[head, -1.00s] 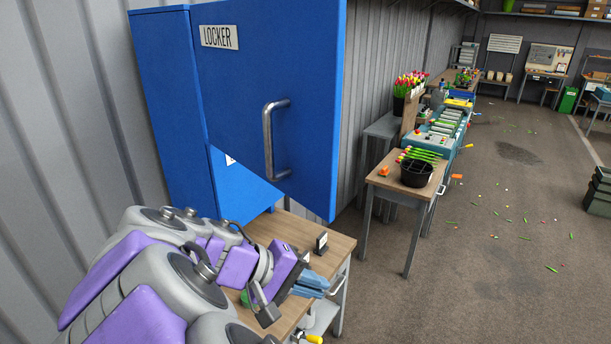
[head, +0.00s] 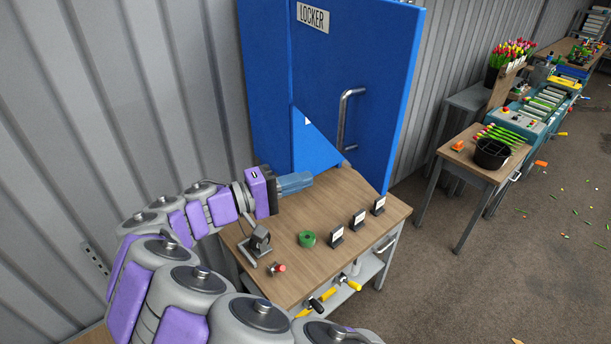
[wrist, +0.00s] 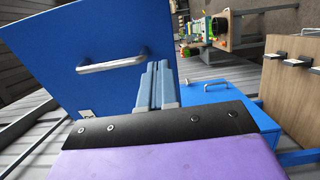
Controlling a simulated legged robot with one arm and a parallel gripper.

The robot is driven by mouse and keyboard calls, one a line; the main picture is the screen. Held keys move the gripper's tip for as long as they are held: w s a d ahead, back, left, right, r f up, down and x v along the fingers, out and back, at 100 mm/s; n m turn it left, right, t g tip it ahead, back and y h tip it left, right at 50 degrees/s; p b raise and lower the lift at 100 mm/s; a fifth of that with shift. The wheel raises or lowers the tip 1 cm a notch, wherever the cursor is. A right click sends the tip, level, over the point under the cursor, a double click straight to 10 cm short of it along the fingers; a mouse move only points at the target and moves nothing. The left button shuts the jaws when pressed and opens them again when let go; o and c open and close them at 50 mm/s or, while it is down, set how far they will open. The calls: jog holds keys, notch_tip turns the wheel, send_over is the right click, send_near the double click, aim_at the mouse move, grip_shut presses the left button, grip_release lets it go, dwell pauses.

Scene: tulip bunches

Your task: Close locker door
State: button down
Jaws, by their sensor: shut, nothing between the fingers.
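The blue locker (head: 262,80) stands against the corrugated wall, with a white LOCKER label on its door. Its door (head: 375,75) is swung open toward the right and has a vertical metal handle (head: 345,118). In the wrist view the door (wrist: 75,40) fills the upper left, with its handle (wrist: 110,62) beside my fingers. My gripper (head: 308,180) is shut and empty, left of the door's lower part and above the table. It also shows in the wrist view (wrist: 158,70), pointing up alongside the door. I cannot tell whether the fingers touch the door.
A wooden table (head: 320,270) below holds a green tape roll (head: 307,239), several small black stands (head: 358,219) and a grey device (head: 256,244). Another table with a black pot (head: 491,153) stands to the right. Open floor lies at the lower right.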

jog(key=p, duration=0.2)
send_near(359, 163)
jog(key=x, duration=0.5)
jog(key=shift+s+d+r, duration=0.1)
jog(key=shift+d, duration=0.1)
jog(key=shift+w+d, duration=0.35)
jog(key=shift+d, duration=0.3)
